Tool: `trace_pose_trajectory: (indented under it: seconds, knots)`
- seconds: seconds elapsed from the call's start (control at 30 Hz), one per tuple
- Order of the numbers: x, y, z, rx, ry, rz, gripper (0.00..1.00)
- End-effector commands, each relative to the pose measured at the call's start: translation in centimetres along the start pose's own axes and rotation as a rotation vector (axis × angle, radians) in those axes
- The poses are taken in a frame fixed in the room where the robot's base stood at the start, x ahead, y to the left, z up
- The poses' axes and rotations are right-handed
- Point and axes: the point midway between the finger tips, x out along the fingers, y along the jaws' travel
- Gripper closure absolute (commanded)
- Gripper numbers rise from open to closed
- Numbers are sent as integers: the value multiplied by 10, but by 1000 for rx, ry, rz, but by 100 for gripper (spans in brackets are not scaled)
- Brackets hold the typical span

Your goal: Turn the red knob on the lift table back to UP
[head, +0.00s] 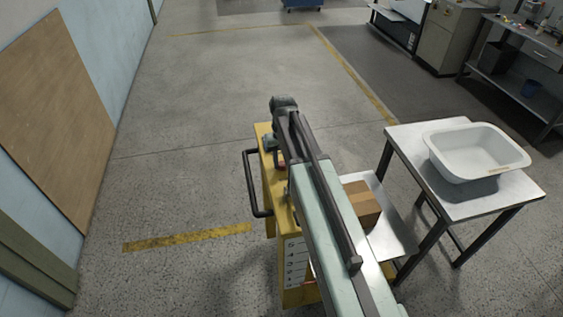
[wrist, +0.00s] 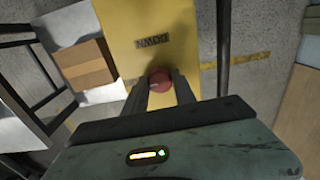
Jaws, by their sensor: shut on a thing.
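The red knob (wrist: 160,76) sits on the yellow face of the lift table (wrist: 190,25) in the wrist view. My gripper (wrist: 162,84) is shut on the knob, one dark finger on each side of it. A plate reading DOWN (wrist: 160,46), upside down in this view, is just beyond the knob. No UP label shows; my gripper covers the near side of the face. In the head view the yellow column of the lift table (head: 292,297) is partly hidden behind my arm.
A cardboard box (head: 361,204) lies on the lift table's metal platform (head: 395,232). A white tub shell (head: 477,153) stands on a metal-topped table (head: 410,140) at the right. A black handle (head: 249,185) juts from the column's left side. Floor to the left is clear.

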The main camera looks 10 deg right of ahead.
Motion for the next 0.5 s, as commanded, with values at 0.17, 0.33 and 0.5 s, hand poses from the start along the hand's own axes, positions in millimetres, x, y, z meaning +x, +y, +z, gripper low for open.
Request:
trace_pose_trajectory:
  seconds: [0.17,0.33,0.5]
  knots:
    - [0,0,-2,-5,4,0,100]
    - [0,0,-2,-4,5,0,100]
    - [0,0,-1,-4,4,0,46]
